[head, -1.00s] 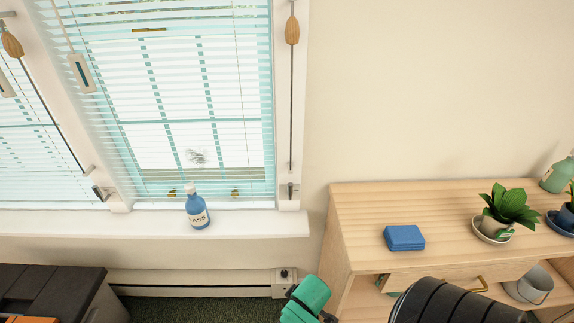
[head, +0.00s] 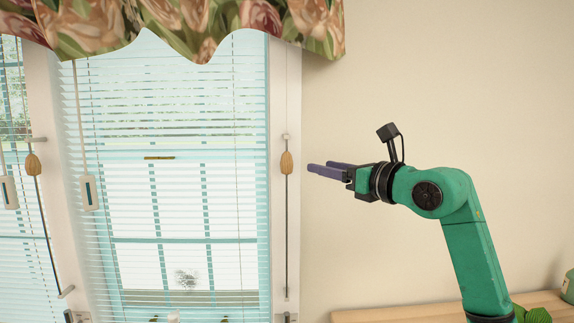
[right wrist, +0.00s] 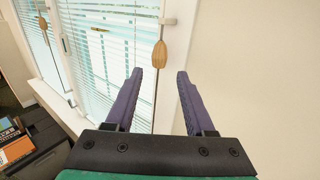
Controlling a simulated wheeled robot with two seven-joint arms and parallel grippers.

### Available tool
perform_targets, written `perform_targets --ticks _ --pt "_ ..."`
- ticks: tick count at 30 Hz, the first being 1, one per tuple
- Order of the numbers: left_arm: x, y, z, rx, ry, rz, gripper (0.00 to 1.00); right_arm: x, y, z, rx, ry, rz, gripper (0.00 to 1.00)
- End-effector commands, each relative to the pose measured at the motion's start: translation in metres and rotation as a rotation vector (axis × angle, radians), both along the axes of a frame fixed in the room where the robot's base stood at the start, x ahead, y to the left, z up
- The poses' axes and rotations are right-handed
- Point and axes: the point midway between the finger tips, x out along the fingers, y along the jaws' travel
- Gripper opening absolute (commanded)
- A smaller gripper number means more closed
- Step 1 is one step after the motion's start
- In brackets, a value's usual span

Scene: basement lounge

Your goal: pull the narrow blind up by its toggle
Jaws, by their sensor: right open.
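A wooden toggle (head: 286,162) hangs on a cord along the white frame at the right edge of the right-hand blind (head: 180,200). A second wooden toggle (head: 33,164) hangs on a cord between the two blinds, and the other blind (head: 12,240) is cut off at the left. My right gripper (head: 309,168) is raised just right of the nearer toggle, pointing at it, open and empty. In the right wrist view the toggle (right wrist: 160,54) shows beyond and between the two purple fingers, apart from them. My left gripper is not in view.
White wands (head: 88,194) with tags hang in front of the blinds. A floral valance (head: 190,25) covers the window top. A wooden cabinet top (head: 400,312) with a plant lies below my right arm. The wall to the right is bare.

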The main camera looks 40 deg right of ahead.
Motion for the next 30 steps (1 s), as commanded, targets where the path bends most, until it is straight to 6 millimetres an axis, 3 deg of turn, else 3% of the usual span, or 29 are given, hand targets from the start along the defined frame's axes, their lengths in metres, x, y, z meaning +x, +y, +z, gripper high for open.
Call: perform_targets --ticks 5,12,18,23,30 --pt "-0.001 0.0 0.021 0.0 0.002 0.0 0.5 0.03 -0.002 0.004 -0.001 0.011 -0.002 0.54" --pt "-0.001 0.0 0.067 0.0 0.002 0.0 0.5 0.094 -0.006 0.01 0.001 0.01 0.0 0.54" --pt "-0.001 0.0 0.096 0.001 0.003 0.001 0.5 0.13 -0.009 0.007 0.005 0.004 0.001 0.54" --pt "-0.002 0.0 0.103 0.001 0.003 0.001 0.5 0.142 -0.009 0.002 0.001 0.004 0.001 0.54" --pt "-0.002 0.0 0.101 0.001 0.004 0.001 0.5 0.144 -0.008 -0.002 0.0 0.005 0.002 0.54"
